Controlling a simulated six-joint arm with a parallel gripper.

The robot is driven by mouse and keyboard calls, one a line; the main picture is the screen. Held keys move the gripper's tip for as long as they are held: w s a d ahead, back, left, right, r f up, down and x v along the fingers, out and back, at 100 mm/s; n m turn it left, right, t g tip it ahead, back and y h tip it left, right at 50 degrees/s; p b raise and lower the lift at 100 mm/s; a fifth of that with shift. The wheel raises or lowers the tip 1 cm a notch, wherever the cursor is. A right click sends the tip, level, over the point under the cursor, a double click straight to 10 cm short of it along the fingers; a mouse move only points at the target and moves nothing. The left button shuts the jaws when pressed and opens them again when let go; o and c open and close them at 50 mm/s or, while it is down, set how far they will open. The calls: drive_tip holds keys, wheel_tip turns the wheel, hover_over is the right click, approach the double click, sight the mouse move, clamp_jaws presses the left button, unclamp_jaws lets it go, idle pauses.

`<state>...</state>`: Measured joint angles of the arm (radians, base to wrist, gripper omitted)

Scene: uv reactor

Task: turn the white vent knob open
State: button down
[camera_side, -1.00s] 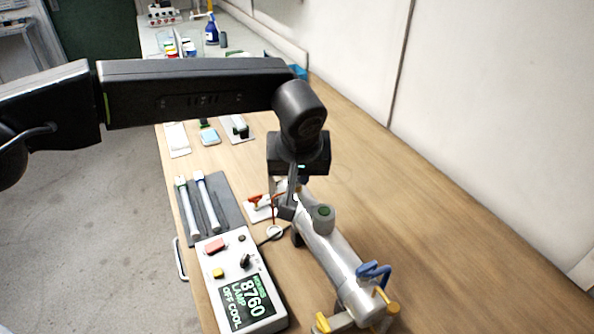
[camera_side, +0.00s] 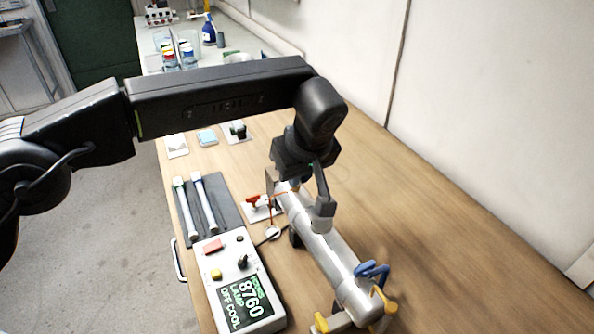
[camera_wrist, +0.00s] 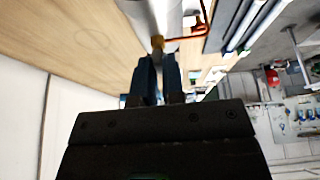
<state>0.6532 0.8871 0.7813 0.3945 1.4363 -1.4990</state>
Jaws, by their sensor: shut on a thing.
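The steel reactor tube (camera_side: 331,253) lies along the bench, and its pale end fills the top of the wrist view (camera_wrist: 150,14). My gripper (camera_side: 296,196) is at the tube's far end, with one finger on each side of a small brass fitting (camera_side: 294,184). In the wrist view my fingers (camera_wrist: 158,62) are close together, just below the brass fitting (camera_wrist: 157,42). The jaws are shut on the white vent knob, which is largely hidden between the fingers, so its angle cannot be told.
A controller box (camera_side: 237,285) reading "LAMP OFF COOL" stands left of the tube. Two white lamps lie on a dark mat (camera_side: 228,193). A red-handled part (camera_side: 254,202) is near my gripper. A blue clip (camera_side: 372,271) and yellow handles are at the near end. The bench is clear on the right.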

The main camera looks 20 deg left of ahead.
drive_tip(key=c, duration=1.2)
unclamp_jaws()
drive_tip(key=v, duration=0.7)
drive_tip(key=shift+r, duration=0.25)
